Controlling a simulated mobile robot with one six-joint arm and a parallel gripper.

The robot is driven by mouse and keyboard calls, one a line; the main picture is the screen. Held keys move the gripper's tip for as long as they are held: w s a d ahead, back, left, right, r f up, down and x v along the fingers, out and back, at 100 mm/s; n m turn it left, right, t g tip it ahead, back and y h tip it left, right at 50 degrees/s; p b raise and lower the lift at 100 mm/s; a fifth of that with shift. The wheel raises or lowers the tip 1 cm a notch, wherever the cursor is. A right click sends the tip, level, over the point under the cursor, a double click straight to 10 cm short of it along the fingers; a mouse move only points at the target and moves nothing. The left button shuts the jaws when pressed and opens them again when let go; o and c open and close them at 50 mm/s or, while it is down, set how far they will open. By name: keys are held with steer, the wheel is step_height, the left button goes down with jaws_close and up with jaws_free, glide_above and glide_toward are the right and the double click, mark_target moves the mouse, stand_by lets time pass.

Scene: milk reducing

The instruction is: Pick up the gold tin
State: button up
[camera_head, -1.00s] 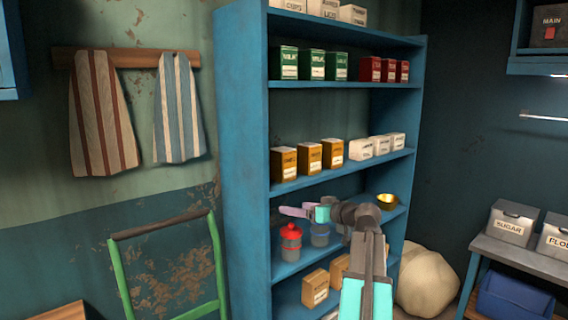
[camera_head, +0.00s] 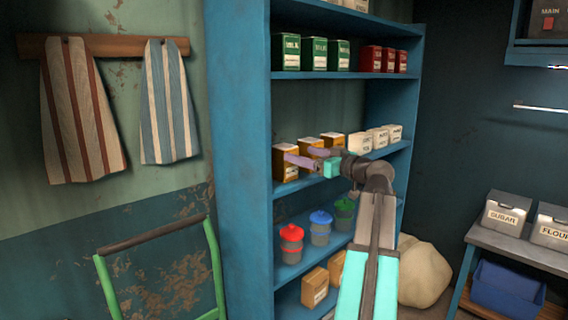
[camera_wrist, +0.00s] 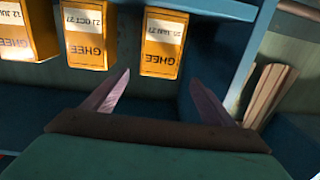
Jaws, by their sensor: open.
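Three gold ghee tins stand in a row on the middle shelf in the head view: the left one (camera_head: 283,168), the middle one (camera_head: 306,145) and the right one (camera_head: 332,140). My gripper (camera_head: 299,160) is in front of them and partly covers them. The wrist view shows the tins upside down. One tin (camera_wrist: 163,44) is between and just beyond the open fingertips of my gripper (camera_wrist: 160,76), apart from them. A second tin (camera_wrist: 88,36) is left of the fingers, and a third (camera_wrist: 27,30) is cut off by the left edge.
White boxes (camera_head: 377,138) stand right of the gold tins. Green tins (camera_head: 313,53) and red tins (camera_head: 383,60) are on the shelf above. Lidded jars (camera_head: 291,244) are on the shelf below. The blue shelf upright (camera_head: 238,160) is close on the left.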

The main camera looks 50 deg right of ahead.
mark_target(293, 151)
steer(key=shift+s+d, duration=0.1)
steer(key=shift+d, duration=0.05)
steer(key=shift+w+d, duration=0.1)
steer(key=shift+w, duration=0.3)
steer(key=w+p, duration=0.2)
steer(key=w, duration=0.4)
steer(key=shift+w+d, duration=0.15)
steer(key=shift+w, duration=0.15)
steer(key=shift+w+f, duration=0.1)
steer(key=shift+w, duration=0.4)
steer(key=shift+w+p, duration=1.4)
steer(key=shift+w, duration=0.6)
steer(key=shift+w+f, duration=0.1)
steer(key=shift+w, duration=0.5)
